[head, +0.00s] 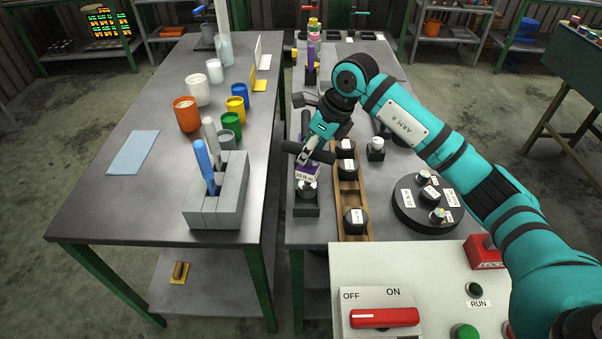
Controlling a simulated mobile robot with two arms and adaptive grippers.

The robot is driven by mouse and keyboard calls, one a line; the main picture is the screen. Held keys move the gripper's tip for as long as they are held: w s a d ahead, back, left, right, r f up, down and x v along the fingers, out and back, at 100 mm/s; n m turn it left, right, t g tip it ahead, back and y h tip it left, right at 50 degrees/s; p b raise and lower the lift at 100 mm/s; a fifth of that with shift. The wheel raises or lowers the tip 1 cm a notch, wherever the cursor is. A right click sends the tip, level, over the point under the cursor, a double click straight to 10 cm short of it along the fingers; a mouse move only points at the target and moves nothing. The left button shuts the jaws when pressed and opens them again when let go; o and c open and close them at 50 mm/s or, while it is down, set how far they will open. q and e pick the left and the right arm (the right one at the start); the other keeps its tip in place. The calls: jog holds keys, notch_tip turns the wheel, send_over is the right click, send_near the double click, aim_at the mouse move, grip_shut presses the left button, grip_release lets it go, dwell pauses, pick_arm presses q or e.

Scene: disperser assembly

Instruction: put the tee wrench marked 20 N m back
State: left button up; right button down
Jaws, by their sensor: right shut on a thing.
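The tee wrench (321,155) shows a dark crossbar handle tilted down to the right, at the near left part of the right-hand table. My right gripper (313,148) comes down from above and is shut on the wrench at its crossbar. A purple plate marked 20 N m (307,174) shows just below the handle. A dark green holder (306,210) with a round dark piece on it stands directly below. The wrench's lower end is hidden, so I cannot tell whether it is seated in the holder. My left gripper is not in view.
A wooden rack (353,238) with black labelled pieces stands right of the holder. A round black turntable (427,222) is farther right. A control panel (375,270) is in front. The left table holds a grey block (232,205) with tools and several coloured cups.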

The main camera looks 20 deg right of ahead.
aim_at(312, 162)
jog(key=shift+f, duration=0.7)
jog(key=f, duration=0.1)
jog(key=f+p, duration=0.1)
jog(key=f, duration=0.1)
jog(key=shift+a+f, duration=0.25)
jog(key=shift+f, duration=0.05)
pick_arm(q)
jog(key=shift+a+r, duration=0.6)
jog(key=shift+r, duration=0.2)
pick_arm(e)
jog(key=shift+w+d+f, duration=0.1)
jog(key=shift+f, duration=0.15)
jog(key=c, duration=1.5)
grip_release()
jog(key=o, duration=0.4)
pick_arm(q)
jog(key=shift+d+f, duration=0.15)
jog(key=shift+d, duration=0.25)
